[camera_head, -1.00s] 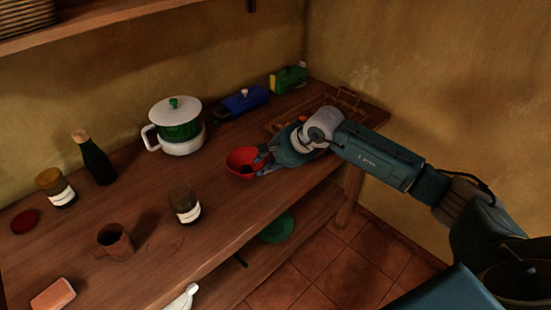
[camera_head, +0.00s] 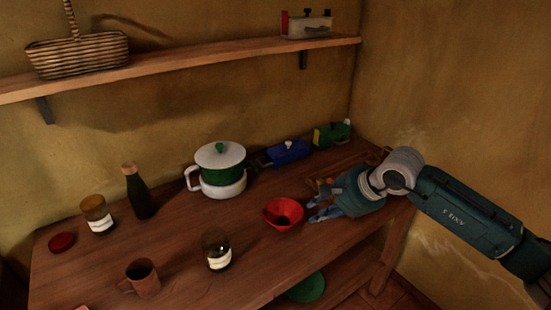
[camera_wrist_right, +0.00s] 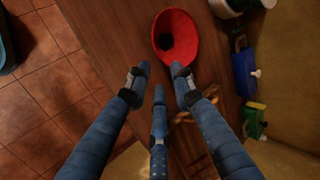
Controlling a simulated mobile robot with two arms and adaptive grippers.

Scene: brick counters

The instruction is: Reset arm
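My right gripper (camera_head: 314,210) is just to the right of a red bowl-like funnel (camera_head: 284,214) on the wooden counter (camera_head: 185,235). In the right wrist view, the gripper's blue fingers (camera_wrist_right: 158,76) are spread, with nothing between them. The red funnel (camera_wrist_right: 176,36) lies beyond the fingertips there, with a dark opening inside. My right arm reaches in from the right. My left gripper is in neither view.
A green and white pot (camera_head: 220,168), blue box (camera_head: 287,152) and green box (camera_head: 332,134) stand along the wall. A bottle (camera_head: 138,193), jars (camera_head: 217,250) and a brown mug (camera_head: 143,278) are on the left. A shelf (camera_head: 200,65) runs above.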

